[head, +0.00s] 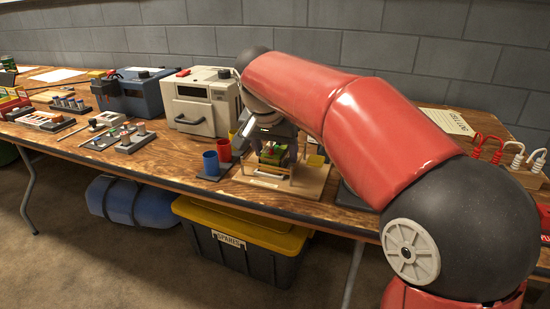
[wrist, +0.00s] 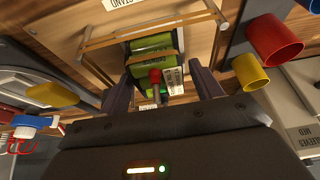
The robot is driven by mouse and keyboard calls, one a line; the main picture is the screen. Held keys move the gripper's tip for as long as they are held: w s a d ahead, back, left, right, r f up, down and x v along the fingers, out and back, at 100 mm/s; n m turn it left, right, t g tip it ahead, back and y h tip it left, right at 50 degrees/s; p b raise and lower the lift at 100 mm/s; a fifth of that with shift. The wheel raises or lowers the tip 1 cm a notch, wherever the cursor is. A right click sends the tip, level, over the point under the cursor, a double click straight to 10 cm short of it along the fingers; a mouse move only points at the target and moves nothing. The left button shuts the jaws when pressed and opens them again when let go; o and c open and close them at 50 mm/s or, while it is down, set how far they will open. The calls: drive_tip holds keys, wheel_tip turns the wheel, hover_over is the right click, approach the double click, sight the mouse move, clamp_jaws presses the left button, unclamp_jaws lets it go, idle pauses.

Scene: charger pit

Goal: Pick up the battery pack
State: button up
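The battery pack (wrist: 152,48) shows in the wrist view as green cells with a tan band, a red cap, a green cap and a small printed label. It sits in a light wooden stand (wrist: 110,58) with thin posts and rails. In the head view the pack (head: 270,156) is partly hidden by my gripper (head: 281,157), which points down over the stand. In the wrist view my gripper (wrist: 163,82) is open, with one dark finger on each side of the pack's near end. Whether the fingers touch it is hard to tell.
Blue and red cups (head: 211,163) stand left of the wooden stand. A cream box-shaped device (head: 198,100) and a blue one (head: 138,93) are behind and left. Racks of hooked cables (head: 511,155) stand at the right. A yellow-lidded bin (head: 240,228) is under the table.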

drive_tip(key=shift+r, duration=0.15)
drive_tip(key=c, duration=1.2)
